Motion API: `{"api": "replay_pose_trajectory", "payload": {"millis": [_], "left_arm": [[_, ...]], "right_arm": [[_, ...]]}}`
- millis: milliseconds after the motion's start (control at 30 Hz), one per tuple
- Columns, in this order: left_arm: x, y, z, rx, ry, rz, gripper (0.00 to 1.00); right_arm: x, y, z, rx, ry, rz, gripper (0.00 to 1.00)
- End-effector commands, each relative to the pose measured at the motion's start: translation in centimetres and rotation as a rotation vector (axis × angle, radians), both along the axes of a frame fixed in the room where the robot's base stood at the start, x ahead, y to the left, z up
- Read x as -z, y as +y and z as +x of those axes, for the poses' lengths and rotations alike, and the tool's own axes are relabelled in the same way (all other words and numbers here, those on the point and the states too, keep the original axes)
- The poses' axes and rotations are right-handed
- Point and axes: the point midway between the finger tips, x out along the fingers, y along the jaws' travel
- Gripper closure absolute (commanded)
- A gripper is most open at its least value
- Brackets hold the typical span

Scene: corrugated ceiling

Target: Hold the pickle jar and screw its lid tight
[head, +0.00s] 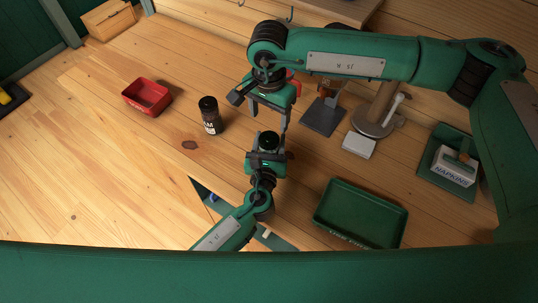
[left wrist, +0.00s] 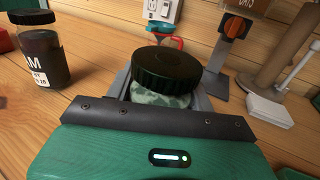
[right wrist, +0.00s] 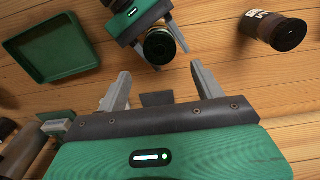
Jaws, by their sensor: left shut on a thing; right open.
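The pickle jar (left wrist: 160,97) is clear with green contents and wears a dark ribbed lid (left wrist: 166,67). The lid sits on the jar's mouth; I cannot tell how tight it is. My left gripper (head: 268,153) is shut around the jar's body, which its fingers partly hide. The lid also shows in the head view (head: 268,138) and the right wrist view (right wrist: 159,46). My right gripper (head: 260,113) is open and empty, behind and above the lid in the head view. In the right wrist view its fingers (right wrist: 161,72) are spread, apart from the jar.
A dark labelled jar (head: 209,115) stands left of my grippers, with a red bin (head: 147,96) beyond it. A green tray (head: 395,237) lies at the right front. A grey-based stand (head: 322,116), white box (head: 358,145) and napkin box (head: 454,168) stand at right.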

Motion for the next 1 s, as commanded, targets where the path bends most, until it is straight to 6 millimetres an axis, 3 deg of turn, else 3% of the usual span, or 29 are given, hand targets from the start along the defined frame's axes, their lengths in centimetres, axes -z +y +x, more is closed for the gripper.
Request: {"api": "replay_pose_trajectory", "payload": {"millis": [167, 600, 1000], "left_arm": [[0.1, 0.0, 0.0, 0.0, 0.001, 0.0, 1.0], [0.1, 0.0, 0.0, 0.0, 0.001, 0.0, 1.0], [0.1, 0.0, 0.0, 0.0, 0.001, 0.0, 1.0]], "right_arm": [[1.2, 0.0, -0.1, 0.001, 0.003, -0.001, 0.32], [7.3, 0.0, 0.0, 0.002, 0.001, 0.0, 0.32], [8.1, 0.0, 0.0, 0.002, 0.001, 0.0, 0.32]]}}
